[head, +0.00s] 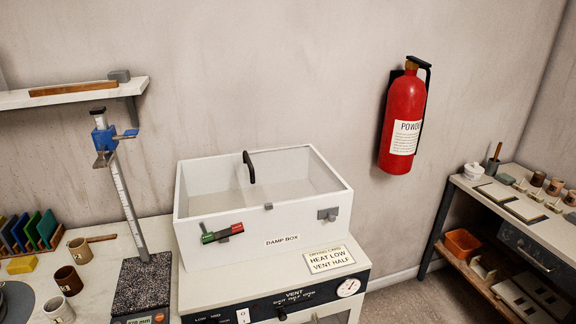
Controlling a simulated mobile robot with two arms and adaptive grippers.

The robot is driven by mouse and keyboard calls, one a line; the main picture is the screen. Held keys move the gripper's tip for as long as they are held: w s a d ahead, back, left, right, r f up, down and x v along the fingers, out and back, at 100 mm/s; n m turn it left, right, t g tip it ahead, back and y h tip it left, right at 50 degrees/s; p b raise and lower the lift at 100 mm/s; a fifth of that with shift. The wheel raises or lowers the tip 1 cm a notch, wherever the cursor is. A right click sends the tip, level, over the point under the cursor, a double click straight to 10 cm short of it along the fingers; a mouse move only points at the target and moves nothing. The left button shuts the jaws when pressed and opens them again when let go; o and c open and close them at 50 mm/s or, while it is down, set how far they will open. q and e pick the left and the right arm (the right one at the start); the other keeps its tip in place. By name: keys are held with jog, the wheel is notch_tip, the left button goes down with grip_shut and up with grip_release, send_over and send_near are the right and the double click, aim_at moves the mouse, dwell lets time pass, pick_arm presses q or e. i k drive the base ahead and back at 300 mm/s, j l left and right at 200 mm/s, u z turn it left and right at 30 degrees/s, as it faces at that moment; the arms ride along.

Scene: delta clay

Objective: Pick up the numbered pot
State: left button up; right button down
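Small pots stand on the left worktop: a pale tan pot (80,251), a dark brown pot (68,280) and a cream pot (59,309) with small dark marks, cut by the bottom edge. I cannot read a number for certain on any of them. More small brown pots (555,187) stand on the right bench, too small to show numbers. Neither of my grippers is in view.
A white damp box (280,241) with a clear lid stands on a cabinet with a dial (348,288). A height gauge (128,200) rises from a granite block (143,285). A red extinguisher (403,122) hangs on the wall. Floor shows before the right bench (450,205).

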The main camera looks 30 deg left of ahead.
aim_at(79, 248)
jog(key=u, duration=2.65)
